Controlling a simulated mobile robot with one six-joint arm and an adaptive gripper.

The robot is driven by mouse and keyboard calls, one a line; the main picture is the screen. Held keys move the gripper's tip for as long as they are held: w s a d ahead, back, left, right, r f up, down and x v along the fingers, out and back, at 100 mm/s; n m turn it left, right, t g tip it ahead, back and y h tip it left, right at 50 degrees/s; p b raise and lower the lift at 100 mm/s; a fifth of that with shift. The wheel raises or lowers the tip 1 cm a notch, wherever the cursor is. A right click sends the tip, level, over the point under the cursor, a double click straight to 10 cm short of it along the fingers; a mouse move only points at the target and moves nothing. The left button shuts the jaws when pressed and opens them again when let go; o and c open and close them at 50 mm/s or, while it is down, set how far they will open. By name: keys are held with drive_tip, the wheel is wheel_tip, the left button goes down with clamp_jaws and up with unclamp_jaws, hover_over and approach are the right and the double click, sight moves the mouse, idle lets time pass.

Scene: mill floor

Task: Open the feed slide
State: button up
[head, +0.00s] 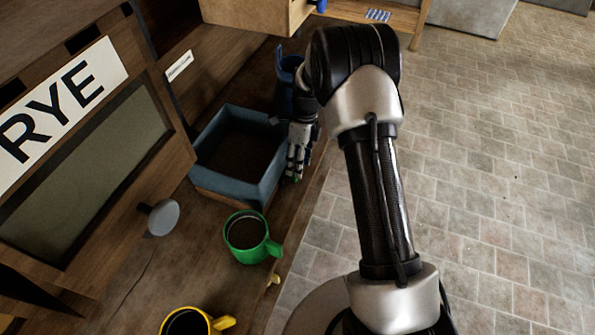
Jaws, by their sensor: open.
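A wooden hopper front with a white RYE sign (61,112) and a dark greenish window (90,170) stands at the left. A grey round knob (163,217) sticks out at its lower right; I cannot tell whether it belongs to the feed slide. No part is clearly marked as the slide. My gripper (294,176) is open, pointing down at the right edge of a blue bin (212,187), well to the right of the knob. I cannot tell whether it touches the bin. Nothing shows between its fingers.
A green mug (237,257) stands in front of the bin, and a yellow mug (208,318) nearer. A blue mug (284,83) is behind my arm, partly hidden. The bench edge runs along the right, with open tiled floor (490,180) beyond.

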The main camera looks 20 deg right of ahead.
drive_tip(key=v, duration=0.7)
drive_tip(key=shift+r, duration=0.15)
drive_tip(key=s+a+r+n+t+h, duration=0.1)
drive_tip(key=s+r+n+t, duration=0.1)
drive_tip(key=s+r+n, duration=0.65)
drive_tip(key=s+a+r+n+t, duration=0.1)
drive_tip(key=s+r+n, duration=0.35)
drive_tip(key=r, duration=0.75)
drive_tip(key=s+r+n+t, duration=0.1)
drive_tip(key=s+n+t, duration=0.3)
drive_tip(key=s+n, duration=0.8)
drive_tip(key=s, duration=0.5)
drive_tip(key=shift+s+r+h, duration=0.25)
drive_tip(key=shift+s+h, duration=0.15)
